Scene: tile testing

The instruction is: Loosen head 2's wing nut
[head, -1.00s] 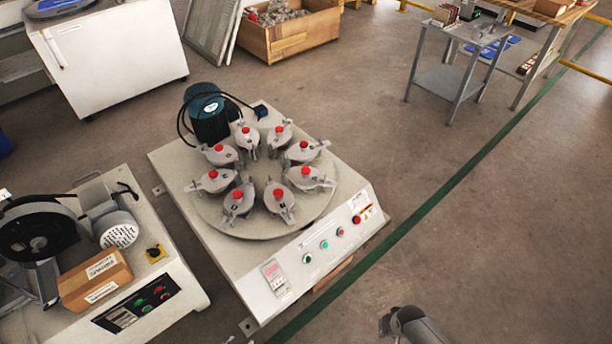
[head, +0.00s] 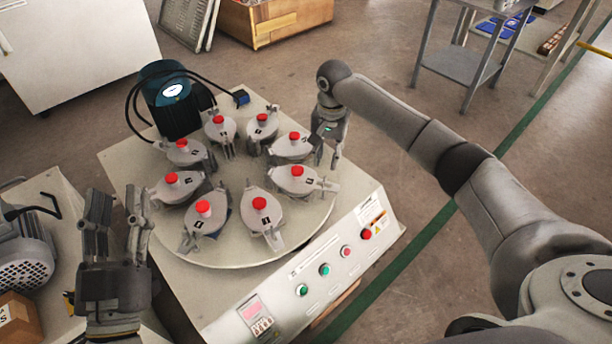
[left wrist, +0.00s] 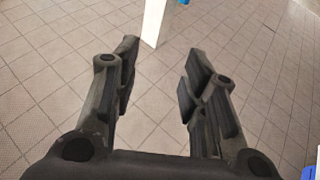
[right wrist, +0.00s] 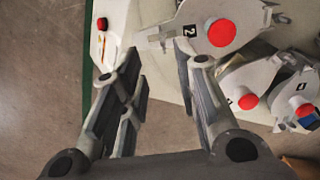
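Head 2 (head: 290,182) is a grey clamp-like unit with a red knob, on the right side of the round plate. In the right wrist view, head 2 (right wrist: 207,45) shows its "2" label. Its wing nut (head: 328,185) is at the outer end, and it also shows in the right wrist view (right wrist: 150,40). My right gripper (head: 327,158) is open and empty, pointing down just behind the wing nut; in its wrist view the nut lies beyond the gap between the fingers. Whether they touch is unclear. My left gripper (head: 115,210) is open and empty, left of the plate.
Several similar heads ring the round plate (head: 215,252), close to head 2. A control panel (head: 330,262) with coloured buttons runs along the near side. A dark green motor (head: 170,105) with cables stands behind. Another machine (head: 25,262) is at the left. Floor right of the machine is open.

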